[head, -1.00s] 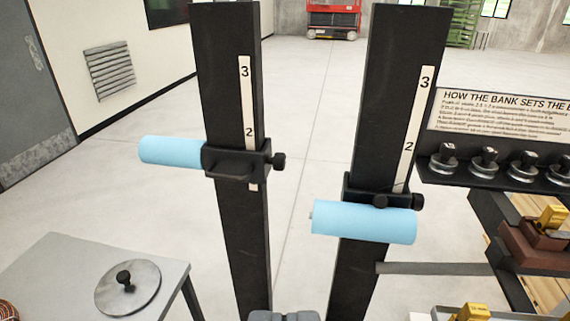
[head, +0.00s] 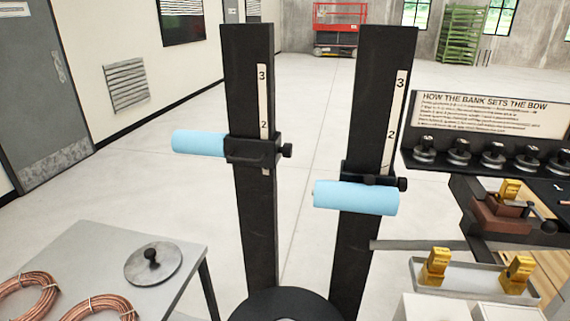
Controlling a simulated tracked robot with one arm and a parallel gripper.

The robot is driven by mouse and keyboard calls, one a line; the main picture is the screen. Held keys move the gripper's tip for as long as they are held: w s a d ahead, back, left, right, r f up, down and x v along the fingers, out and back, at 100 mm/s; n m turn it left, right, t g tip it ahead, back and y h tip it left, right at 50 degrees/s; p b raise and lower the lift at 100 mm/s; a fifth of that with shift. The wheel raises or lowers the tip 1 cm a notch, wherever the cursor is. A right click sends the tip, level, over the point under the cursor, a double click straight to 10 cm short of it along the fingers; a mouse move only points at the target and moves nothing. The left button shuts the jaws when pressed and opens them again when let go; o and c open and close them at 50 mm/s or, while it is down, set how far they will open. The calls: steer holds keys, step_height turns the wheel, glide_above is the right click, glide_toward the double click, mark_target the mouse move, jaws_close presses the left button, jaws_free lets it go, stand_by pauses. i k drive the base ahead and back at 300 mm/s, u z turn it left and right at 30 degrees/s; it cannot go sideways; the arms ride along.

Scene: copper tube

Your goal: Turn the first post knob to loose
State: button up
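Two upright dark posts stand side by side, a left post (head: 256,225) and a right post (head: 348,250). Each has a white number scale. The left post carries a black collar (head: 250,151) with a small black knob (head: 287,150) on its right side and a blue cylinder (head: 199,142) to its left. The right post has a lower collar with a knob (head: 402,184) on its right and a blue cylinder (head: 356,198) across its front. I cannot tell which post is the first. No gripper fingers show. Nothing is seen touching either knob.
A grey table (head: 60,258) at lower left holds a round lidded disc (head: 153,264) and copper coils (head: 28,294). At right are a sign (head: 490,112), a shelf of weights, a brown vise (head: 500,217) and a tray with gold blocks (head: 435,266). A dark round shape (head: 285,306) fills bottom centre.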

mark_target(286, 148)
steer(key=z, duration=0.65)
steer(key=i, duration=0.95)
steer(key=z, duration=0.2)
